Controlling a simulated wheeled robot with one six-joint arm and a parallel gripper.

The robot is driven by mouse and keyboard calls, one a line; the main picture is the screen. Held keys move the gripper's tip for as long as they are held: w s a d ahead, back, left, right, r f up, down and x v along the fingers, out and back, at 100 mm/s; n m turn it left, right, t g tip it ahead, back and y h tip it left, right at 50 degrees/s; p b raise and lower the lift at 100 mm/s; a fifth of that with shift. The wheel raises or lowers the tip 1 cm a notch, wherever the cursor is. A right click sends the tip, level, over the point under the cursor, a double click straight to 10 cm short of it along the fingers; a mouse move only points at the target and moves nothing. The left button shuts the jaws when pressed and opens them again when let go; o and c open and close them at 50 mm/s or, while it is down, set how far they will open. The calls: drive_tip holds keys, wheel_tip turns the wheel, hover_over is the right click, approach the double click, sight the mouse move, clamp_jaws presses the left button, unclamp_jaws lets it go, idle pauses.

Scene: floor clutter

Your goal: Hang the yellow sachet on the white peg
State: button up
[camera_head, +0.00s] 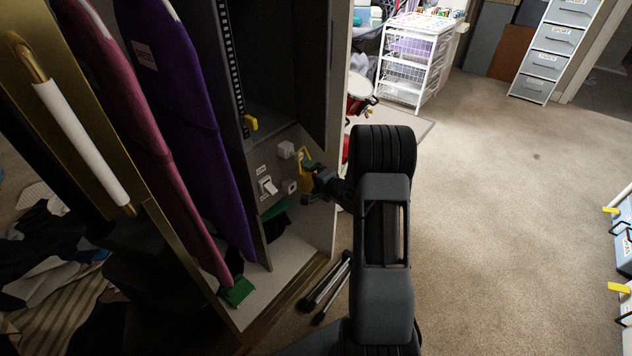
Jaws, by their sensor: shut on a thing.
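My gripper (311,175) reaches in from the right to the grey panel inside the open cabinet. It is shut on the yellow sachet (303,156), a small yellow piece that stands up at the fingertips close to the panel. A white peg (286,150) sticks out of the panel just left of the sachet's upper part. Sachet and peg look very close, but I cannot tell whether they touch. The fingers and part of the sachet are small and dark here.
A white switch (268,187) and a smaller white block (291,187) sit lower on the panel. A yellow catch (250,124) is above left. Purple and maroon covers (190,120) hang at left. Dark rods (325,290) lie below my arm. Carpet at right is open.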

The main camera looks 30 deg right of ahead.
drive_tip(key=shift+b+x, duration=0.5)
drive_tip(key=shift+x, duration=0.8)
drive_tip(key=shift+w+a+f, duration=0.4)
drive_tip(key=shift+w+f, duration=0.05)
drive_tip(key=shift+f, duration=0.15)
drive_tip(key=o, duration=0.6)
drive_tip(key=shift+o, duration=0.2)
drive_tip(key=p+v, duration=0.4)
drive_tip(key=v, duration=0.9)
drive_tip(key=shift+s, duration=0.4)
